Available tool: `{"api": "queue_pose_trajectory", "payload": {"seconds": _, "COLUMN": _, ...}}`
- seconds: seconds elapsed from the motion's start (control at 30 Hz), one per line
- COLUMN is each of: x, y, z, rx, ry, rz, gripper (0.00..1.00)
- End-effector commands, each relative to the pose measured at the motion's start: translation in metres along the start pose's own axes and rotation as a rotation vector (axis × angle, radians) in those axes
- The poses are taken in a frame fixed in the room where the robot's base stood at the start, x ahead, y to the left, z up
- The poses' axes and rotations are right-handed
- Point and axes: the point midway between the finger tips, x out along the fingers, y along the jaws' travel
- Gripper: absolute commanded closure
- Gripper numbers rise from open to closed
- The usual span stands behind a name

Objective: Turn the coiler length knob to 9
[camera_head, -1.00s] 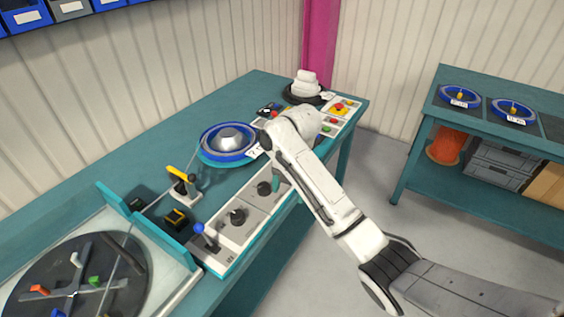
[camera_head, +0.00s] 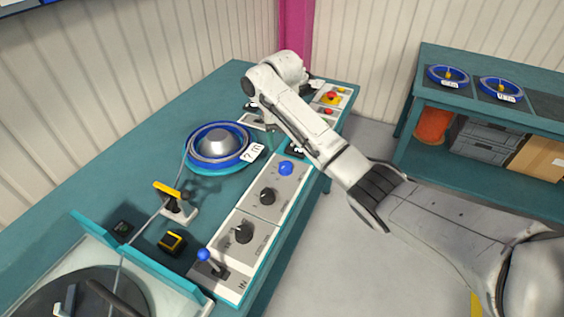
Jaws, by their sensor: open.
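The coiler control panel (camera_head: 222,262) runs along the table's front edge. It carries a black knob (camera_head: 243,232) on a grey plate with a dial scale, a second black knob (camera_head: 267,196) further back, and a round blue knob (camera_head: 286,168) beyond that. The labels and scale numbers are too small to read, so I cannot tell which is the length knob or where it points. My arm reaches in from the right above the panel's far part.
A blue-tipped lever (camera_head: 204,256) stands at the panel's near end. A blue reel (camera_head: 217,146), a yellow-topped cable guide (camera_head: 172,195) and a black-yellow block (camera_head: 172,242) are on the table. A red button (camera_head: 331,97) is at the far end. A second table (camera_head: 440,107) stands right.

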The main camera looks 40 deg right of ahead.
Motion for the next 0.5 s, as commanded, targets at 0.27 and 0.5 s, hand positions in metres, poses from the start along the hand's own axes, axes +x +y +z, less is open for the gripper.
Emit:
{"api": "queue_pose_trajectory", "payload": {"seconds": 0.27, "x": 0.052, "y": 0.000, "z": -0.001, "rx": 0.001, "ry": 0.003, "rz": -0.002, "gripper": 0.31}}
{"api": "queue_pose_trajectory", "payload": {"seconds": 0.5, "x": 0.083, "y": 0.000, "z": -0.001, "rx": 0.000, "ry": 0.002, "rz": -0.001, "gripper": 0.31}}
